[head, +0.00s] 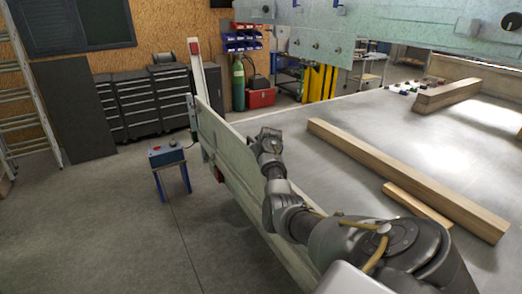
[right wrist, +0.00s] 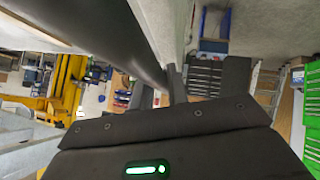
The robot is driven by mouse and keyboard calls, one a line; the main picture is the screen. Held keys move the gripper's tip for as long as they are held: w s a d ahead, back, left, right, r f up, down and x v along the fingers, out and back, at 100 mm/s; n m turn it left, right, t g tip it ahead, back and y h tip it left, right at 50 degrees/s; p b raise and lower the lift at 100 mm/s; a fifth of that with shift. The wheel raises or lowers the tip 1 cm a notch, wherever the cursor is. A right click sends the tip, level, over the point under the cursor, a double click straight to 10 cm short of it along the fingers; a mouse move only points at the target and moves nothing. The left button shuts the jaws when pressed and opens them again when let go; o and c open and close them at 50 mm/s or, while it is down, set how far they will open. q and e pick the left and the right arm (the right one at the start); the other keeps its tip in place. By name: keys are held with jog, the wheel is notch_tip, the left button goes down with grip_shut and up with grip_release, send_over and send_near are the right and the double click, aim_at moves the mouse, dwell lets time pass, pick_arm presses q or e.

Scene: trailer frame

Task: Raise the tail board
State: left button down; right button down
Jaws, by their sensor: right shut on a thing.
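The tail board (head: 216,135) is a long pale grey-green panel along the left edge of the trailer bed (head: 345,110) in the head view. It stands on edge and seems to lean; its exact angle is hard to tell. My right arm reaches across from the lower right, and my right gripper (head: 268,138) is at the board's upper edge, shut on it. The fingertips and the exact contact are hidden by the wrist. The right wrist view shows mostly the dark gripper housing and a blurred dark bar. My left gripper is not in view.
A blue control box (head: 166,155) with a red button stands on a small stool left of the board. Wooden beams (head: 400,178) lie on the bed. A pale post (head: 197,70) with a red reflector rises at the board's far end. The floor at left is clear.

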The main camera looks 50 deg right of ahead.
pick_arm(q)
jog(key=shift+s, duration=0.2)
pick_arm(e)
jog(key=shift+s+d, duration=0.25)
jog(key=c, duration=1.4)
grip_release()
jog(key=shift+d, duration=0.1)
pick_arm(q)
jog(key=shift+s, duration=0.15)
pick_arm(e)
jog(key=shift+o, duration=0.2)
